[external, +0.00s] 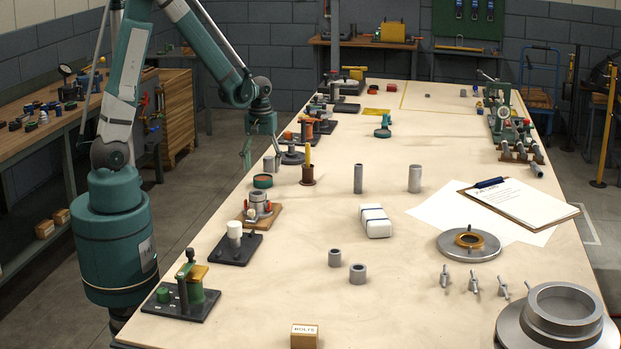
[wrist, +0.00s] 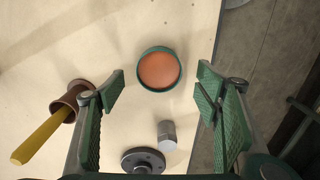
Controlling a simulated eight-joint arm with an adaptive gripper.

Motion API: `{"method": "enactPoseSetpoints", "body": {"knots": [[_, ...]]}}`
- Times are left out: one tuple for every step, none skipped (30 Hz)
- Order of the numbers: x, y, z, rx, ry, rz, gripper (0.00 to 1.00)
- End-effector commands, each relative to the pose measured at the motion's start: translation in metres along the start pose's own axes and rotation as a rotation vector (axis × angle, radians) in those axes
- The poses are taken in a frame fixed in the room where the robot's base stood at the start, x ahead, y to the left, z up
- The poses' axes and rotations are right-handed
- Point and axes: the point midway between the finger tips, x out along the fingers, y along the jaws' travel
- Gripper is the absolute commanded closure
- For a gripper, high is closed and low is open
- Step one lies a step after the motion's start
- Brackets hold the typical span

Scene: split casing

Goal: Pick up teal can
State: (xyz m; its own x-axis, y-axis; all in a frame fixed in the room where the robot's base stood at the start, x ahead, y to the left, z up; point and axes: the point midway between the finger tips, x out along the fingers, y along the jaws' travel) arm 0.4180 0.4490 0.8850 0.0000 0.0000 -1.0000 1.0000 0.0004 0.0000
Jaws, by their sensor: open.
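The teal can (external: 262,181) is a short round tin with an orange-brown top, standing near the left edge of the table. In the wrist view, the teal can (wrist: 160,69) shows from above, with its teal rim around the orange-brown middle. My gripper (external: 261,152) is above the table edge, higher than the can. In the wrist view my gripper (wrist: 162,92) has its two green fingers wide apart with nothing between the pads. The can appears between the fingers' lines, a little beyond the tips, and is not touched.
A grey cylinder (wrist: 167,135) and a dark round base (wrist: 143,160) stand close to the can. A brown pot with a yellow handle (external: 308,172) is to its right. The table edge (wrist: 205,50) is near. A fixture on a wooden board (external: 262,215) stands in front.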

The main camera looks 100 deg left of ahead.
Motion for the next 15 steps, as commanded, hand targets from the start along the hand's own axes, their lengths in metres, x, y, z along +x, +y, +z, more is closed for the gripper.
{"method": "enactPoseSetpoints", "body": {"knots": [[0.0,0.0,0.0,0.0,0.0,0.0,0.37],[0.0,0.0,0.0,0.0,0.0,0.0,0.37],[0.0,0.0,0.0,0.0,0.0,0.0,0.37],[0.0,0.0,0.0,0.0,0.0,0.0,0.37],[0.0,0.0,0.0,0.0,0.0,0.0,0.37],[0.0,0.0,0.0,0.0,0.0,0.0,0.37],[0.0,0.0,0.0,0.0,0.0,0.0,0.37],[0.001,0.0,0.0,0.0,0.0,0.0,0.37],[0.002,0.0,0.0,0.0,0.0,0.0,0.37],[0.003,0.0,0.0,0.0,0.0,0.0,0.37],[0.004,0.0,0.0,0.0,0.0,0.0,0.37],[0.007,0.0,0.0,0.0,0.0,0.0,0.37],[0.009,0.001,0.0,0.0,0.0,0.0,0.37],[0.011,0.001,-0.001,0.0,0.0,0.0,0.37],[0.015,0.001,-0.001,0.0,0.0,0.0,0.37]]}}
